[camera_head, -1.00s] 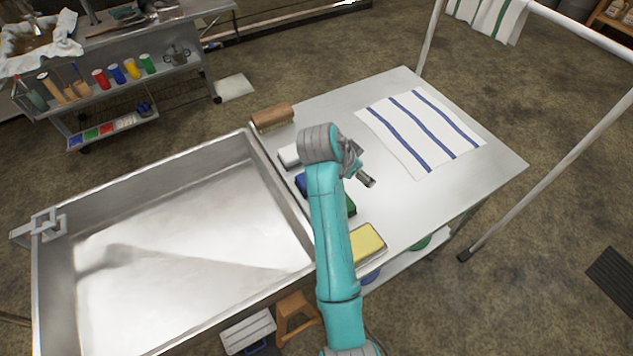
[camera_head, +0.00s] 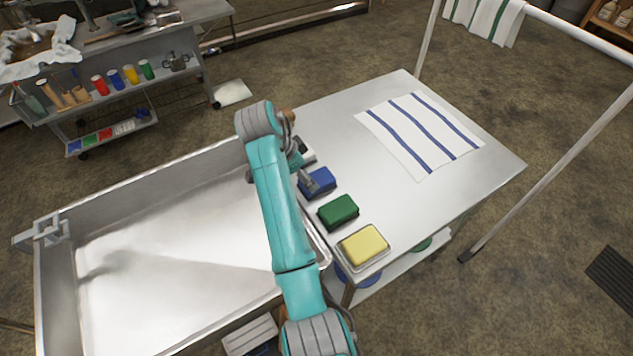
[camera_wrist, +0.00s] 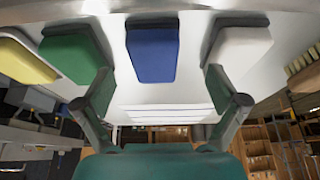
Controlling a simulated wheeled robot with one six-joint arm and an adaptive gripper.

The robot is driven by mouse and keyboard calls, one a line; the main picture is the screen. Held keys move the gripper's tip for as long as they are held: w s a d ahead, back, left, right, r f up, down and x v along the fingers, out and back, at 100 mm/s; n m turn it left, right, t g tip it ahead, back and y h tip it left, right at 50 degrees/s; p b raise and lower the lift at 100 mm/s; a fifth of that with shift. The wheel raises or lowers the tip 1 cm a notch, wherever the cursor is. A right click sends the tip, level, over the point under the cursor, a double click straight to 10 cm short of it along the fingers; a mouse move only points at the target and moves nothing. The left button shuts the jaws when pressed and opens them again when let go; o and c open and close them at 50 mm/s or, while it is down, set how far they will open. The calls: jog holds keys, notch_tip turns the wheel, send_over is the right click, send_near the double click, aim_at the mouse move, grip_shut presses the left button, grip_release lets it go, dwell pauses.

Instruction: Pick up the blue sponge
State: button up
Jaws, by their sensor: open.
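The blue sponge (camera_head: 319,182) lies on the metal table, near the edge beside the large metal pan, between a green sponge (camera_head: 338,211) and a white one. In the wrist view the blue sponge (camera_wrist: 152,50) is at upper centre, between the two spread fingers and beyond their tips. My gripper (camera_head: 306,178) is open and empty, right by the left side of the blue sponge in the head view. Whether a finger touches it I cannot tell.
A yellow sponge (camera_head: 364,245) in a tray is at the near end of the row; a white sponge (camera_head: 304,152) is at the far side. The deep metal pan (camera_head: 130,199) lies left. A striped towel (camera_head: 420,131) covers the table's right part; bare tabletop lies between.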

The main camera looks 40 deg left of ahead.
jog(key=x, duration=0.5)
jog(key=shift+w+d+r, duration=0.1)
jog(key=shift+w+d, duration=0.05)
jog(key=shift+d, duration=0.25)
jog(key=c, duration=1.2)
